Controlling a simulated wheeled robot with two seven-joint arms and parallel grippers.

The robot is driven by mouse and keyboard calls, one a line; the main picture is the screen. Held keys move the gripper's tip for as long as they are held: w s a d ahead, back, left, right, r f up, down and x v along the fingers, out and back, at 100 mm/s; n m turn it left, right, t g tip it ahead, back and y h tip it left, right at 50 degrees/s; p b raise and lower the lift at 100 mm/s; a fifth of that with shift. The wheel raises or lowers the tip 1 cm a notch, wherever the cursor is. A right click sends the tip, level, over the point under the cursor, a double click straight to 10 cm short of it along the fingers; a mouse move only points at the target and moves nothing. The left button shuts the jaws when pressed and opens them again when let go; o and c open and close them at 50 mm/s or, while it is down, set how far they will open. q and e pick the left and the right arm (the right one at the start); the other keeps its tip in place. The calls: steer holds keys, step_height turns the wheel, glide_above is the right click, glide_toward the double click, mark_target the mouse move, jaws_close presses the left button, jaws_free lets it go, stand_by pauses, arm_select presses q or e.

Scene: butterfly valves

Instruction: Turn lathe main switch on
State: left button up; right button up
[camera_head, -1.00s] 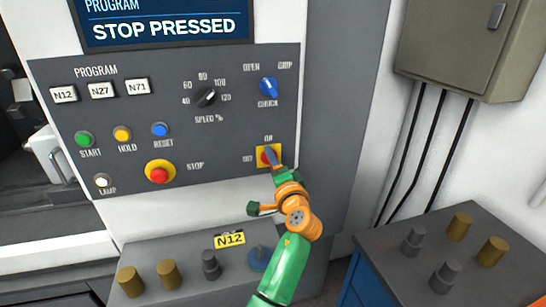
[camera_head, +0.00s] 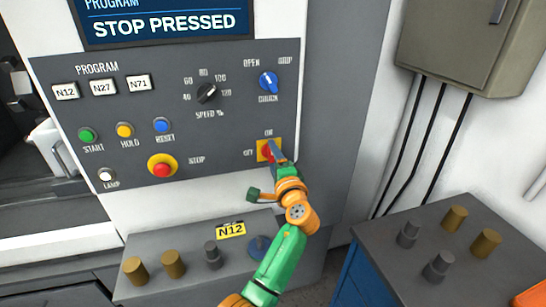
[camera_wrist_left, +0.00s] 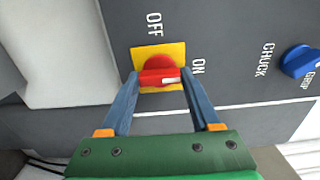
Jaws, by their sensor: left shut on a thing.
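The main switch is a red rotary handle on a yellow plate (camera_head: 262,151), at the lower right of the grey lathe panel. In the left wrist view the red handle (camera_wrist_left: 158,72) lies roughly crosswise, and its white mark is at the end on the ON side. The OFF label is above it and the ON label to its right in that view. My left gripper (camera_head: 277,150) is shut on the handle. In the wrist view its two blue fingers (camera_wrist_left: 160,77) sit at either end of the handle. My right gripper is not in view.
The red stop button (camera_head: 162,169) and blue chuck knob (camera_head: 268,82) are on the same panel. The screen (camera_head: 165,22) reads STOP PRESSED. Below stands a grey ledge with brown and grey pegs (camera_head: 173,264). A blue cabinet (camera_head: 365,278) with several pegs stands at right.

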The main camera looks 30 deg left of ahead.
arm_select(q)
steer(key=o, duration=1.4)
steer(key=shift+c, duration=0.2)
steer(key=b+v, duration=0.2)
steer(key=v, duration=0.5)
